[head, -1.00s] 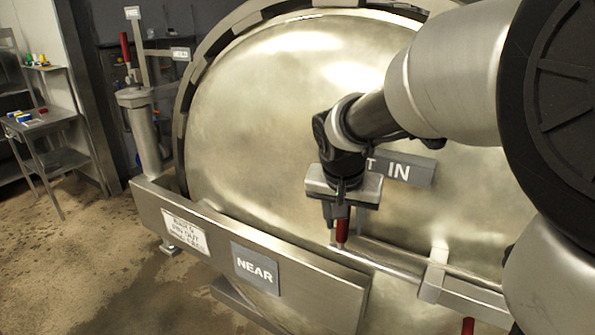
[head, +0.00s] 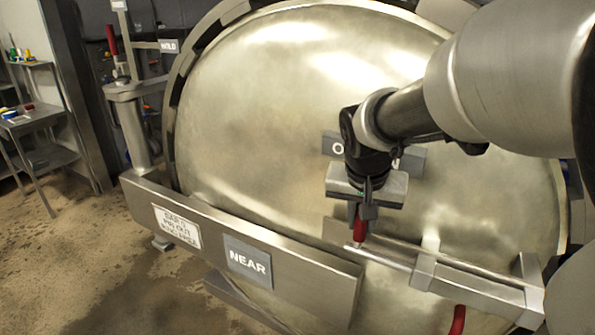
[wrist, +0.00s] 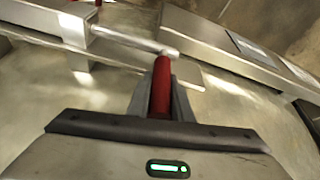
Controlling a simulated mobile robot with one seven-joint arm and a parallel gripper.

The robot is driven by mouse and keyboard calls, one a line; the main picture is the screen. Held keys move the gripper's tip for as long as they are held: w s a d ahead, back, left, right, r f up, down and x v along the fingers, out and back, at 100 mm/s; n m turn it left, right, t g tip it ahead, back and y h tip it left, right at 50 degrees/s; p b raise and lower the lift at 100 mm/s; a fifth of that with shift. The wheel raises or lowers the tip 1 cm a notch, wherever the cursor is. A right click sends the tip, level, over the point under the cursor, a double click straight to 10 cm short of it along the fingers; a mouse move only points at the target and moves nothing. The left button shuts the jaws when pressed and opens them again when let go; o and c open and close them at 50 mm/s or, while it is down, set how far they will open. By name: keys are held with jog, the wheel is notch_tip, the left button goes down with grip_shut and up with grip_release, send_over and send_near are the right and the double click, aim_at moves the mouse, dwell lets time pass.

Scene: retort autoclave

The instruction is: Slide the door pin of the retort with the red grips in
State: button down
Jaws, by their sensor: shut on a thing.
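The large round retort door (head: 270,120) fills the middle of the head view. The door pin (head: 387,258) is a silver rod lying along the door's lower right, with its right part in a bracket block (head: 425,268). Its red grip (head: 360,231) stands up near the rod's left end. My gripper (head: 361,212) is shut on this grip from above. In the wrist view, the red grip (wrist: 161,88) sits between the fingers, and the rod (wrist: 132,40) runs left toward the bracket. A plate (head: 414,157) with lettering is partly hidden behind my arm.
A steel beam (head: 310,275) with a NEAR plate (head: 247,262) and a white notice (head: 177,226) crosses the door's lower left. Another red handle (head: 458,319) shows below the bracket. A post (head: 133,130) stands left. A side table (head: 33,118) with small items is farther left.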

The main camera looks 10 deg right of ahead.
jog(key=shift+s+d, duration=0.8)
jog(key=shift+d, duration=0.35)
jog(key=c, duration=1.6)
grip_release()
jog(key=shift+s+d, duration=0.1)
jog(key=shift+r, duration=0.1)
jog(key=p+v, duration=0.2)
jog(key=v, duration=1.5)
jog(key=shift+s, duration=0.1)
